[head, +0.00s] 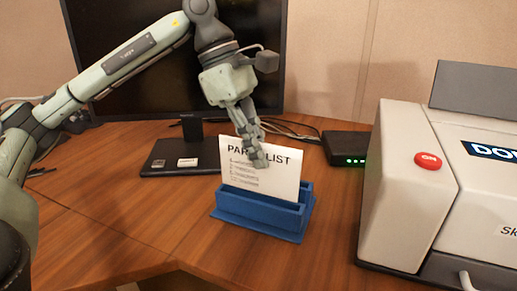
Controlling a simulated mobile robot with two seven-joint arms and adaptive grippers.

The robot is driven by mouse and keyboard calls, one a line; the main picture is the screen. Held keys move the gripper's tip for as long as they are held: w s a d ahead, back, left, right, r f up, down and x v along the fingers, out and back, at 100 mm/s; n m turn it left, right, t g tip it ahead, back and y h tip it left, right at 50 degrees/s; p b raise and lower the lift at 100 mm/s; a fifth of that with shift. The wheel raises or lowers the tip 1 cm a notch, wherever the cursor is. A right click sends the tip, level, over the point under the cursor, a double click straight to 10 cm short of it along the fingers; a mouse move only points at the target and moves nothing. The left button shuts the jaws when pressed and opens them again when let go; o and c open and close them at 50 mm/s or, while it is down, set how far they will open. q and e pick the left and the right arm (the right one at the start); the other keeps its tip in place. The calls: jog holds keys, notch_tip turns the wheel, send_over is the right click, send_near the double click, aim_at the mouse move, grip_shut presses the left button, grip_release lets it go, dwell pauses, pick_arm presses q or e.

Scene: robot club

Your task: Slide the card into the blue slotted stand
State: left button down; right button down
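The white card (281,183), printed with a heading that reads as a parts list, stands upright at the blue slotted stand (255,217). Its lower edge is hidden behind the stand's front wall, so it appears to be in the slot; how deep it sits I cannot tell. My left gripper (257,160) comes down from above with its fingers closed at the card's upper middle, covering part of the heading. The finger behind the card is hidden. My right gripper is not in view.
A monitor (120,70) on a dark base (160,170) stands behind. A black box with green lights (346,147) lies behind right of the stand. A large white machine with a red button (428,160) fills the right.

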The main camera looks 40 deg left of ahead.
pick_arm(q)
jog(key=shift+f, duration=0.2)
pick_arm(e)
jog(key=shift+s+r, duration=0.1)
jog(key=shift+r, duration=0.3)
pick_arm(q)
jog(key=shift+f+b, duration=0.2)
jog(key=shift+b, duration=0.2)
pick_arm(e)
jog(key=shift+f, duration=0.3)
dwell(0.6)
